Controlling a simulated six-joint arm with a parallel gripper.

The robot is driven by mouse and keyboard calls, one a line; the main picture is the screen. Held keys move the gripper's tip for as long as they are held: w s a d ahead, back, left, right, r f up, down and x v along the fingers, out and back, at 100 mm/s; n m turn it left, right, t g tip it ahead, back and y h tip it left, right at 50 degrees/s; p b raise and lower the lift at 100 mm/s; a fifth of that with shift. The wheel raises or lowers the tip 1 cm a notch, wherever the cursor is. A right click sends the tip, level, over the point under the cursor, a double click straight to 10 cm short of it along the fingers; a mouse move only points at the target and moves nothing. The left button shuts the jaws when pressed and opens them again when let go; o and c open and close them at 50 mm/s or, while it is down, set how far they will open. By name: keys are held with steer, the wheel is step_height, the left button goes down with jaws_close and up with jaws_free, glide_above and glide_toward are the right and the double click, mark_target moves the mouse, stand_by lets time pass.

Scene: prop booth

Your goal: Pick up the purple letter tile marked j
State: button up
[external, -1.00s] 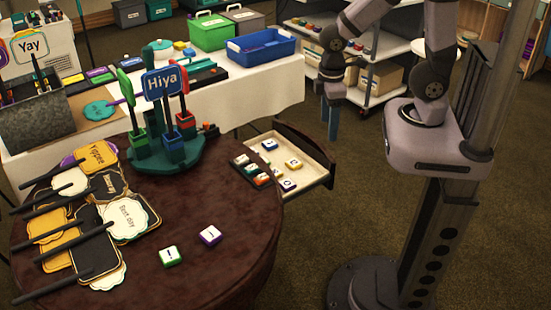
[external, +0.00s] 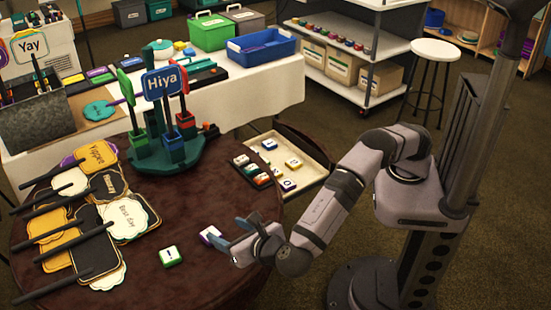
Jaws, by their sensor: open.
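A white tile with purple sides (external: 208,234) lies on the round dark table (external: 215,285), near its right front. My gripper (external: 229,232) is open right beside it, with its blue fingers reaching toward the tile from the right. The fingers cover part of the tile, and I cannot tell whether they touch it. The letter on it is too small to read. A white tile with green sides (external: 171,256) lies to its left, apart from it.
A green stand (external: 200,146) holds word signs, one reading "Hiya". Stick signs (external: 92,240) cover the table's left side. A small group of tiles (external: 253,171) lies at the table's right edge.

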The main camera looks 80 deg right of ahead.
steer(key=a, duration=0.1)
steer(key=a+n+t, duration=0.1)
steer(key=shift+s+a+f, duration=0.25)
steer(key=shift+s+a, duration=0.1)
steer(key=shift+x, duration=3.7)
steer(key=shift+f, duration=0.2)
steer(key=c, duration=1.1)
